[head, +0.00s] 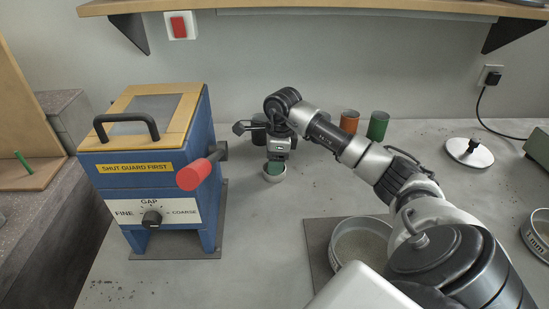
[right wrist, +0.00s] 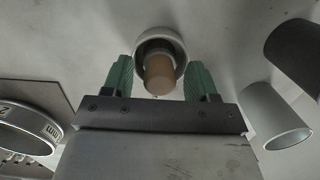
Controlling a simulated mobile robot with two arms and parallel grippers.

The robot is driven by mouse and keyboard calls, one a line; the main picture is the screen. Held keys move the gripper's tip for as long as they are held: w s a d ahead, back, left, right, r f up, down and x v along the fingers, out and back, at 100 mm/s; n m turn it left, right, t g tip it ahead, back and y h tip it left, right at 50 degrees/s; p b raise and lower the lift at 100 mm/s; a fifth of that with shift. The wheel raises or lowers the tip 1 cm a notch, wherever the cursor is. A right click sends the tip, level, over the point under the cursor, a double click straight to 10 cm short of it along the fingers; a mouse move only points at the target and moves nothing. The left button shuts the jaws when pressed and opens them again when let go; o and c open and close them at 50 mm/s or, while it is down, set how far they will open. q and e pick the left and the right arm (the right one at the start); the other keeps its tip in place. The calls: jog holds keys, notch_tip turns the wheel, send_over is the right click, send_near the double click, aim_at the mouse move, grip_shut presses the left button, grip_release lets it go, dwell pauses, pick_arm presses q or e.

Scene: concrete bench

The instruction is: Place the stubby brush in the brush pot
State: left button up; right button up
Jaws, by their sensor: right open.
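A small white round pot (head: 272,179), which looks like the brush pot, stands on the bench right of the blue machine. The right wrist view shows its rim (right wrist: 158,34) and a short brown cylinder (right wrist: 159,75), seemingly the stubby brush's handle, rising from it at a tilt. The brush's lower end is hidden. My right gripper (head: 276,165) is directly over the pot, and its green fingers (right wrist: 161,82) are apart on either side of the brown handle, with gaps visible. My left gripper is out of view.
A blue machine (head: 158,180) with a red-ended handle (head: 194,174) stands close left. Orange (head: 349,121) and green (head: 378,126) canisters stand behind my right arm. A sieve (head: 360,242) lies on a dark mat in front. A shelf (head: 300,8) overhangs the back.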

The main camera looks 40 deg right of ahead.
notch_tip(320, 180, up, 12)
jog(key=s+d, duration=0.1)
dwell(0.4)
dwell(0.5)
